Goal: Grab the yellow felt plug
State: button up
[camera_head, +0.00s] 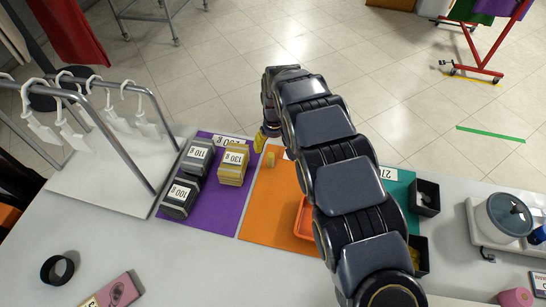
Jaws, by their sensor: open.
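A small yellow plug (270,160) stands on the orange mat (262,205), near its far left corner. It looks like the yellow felt plug. My gripper (261,142) shows at the end of my arm, just beyond and slightly left of the plug in the picture. Its yellow fingertip part points down. My gripper is open, and I see nothing held in it. My arm hides much of its far side. The height gap between fingertips and plug is hard to judge.
Labelled stacks (233,163) stand on the purple mat (224,208) to the left. An orange tray (303,220) is partly hidden by my arm. Black bins (426,198) stand to the right. A metal rack (120,90) with white hangers is at left.

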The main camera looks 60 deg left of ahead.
aim_at(271, 155)
jog(key=shift+s+a+f, duration=0.3)
jog(key=shift+s+f, duration=0.05)
jog(key=shift+f, duration=0.05)
jog(key=f, duration=0.7)
jog(key=shift+w+a+f, duration=0.2)
jog(key=shift+w+a, duration=0.05)
jog(key=shift+w, duration=0.05)
jog(key=c, duration=0.9)
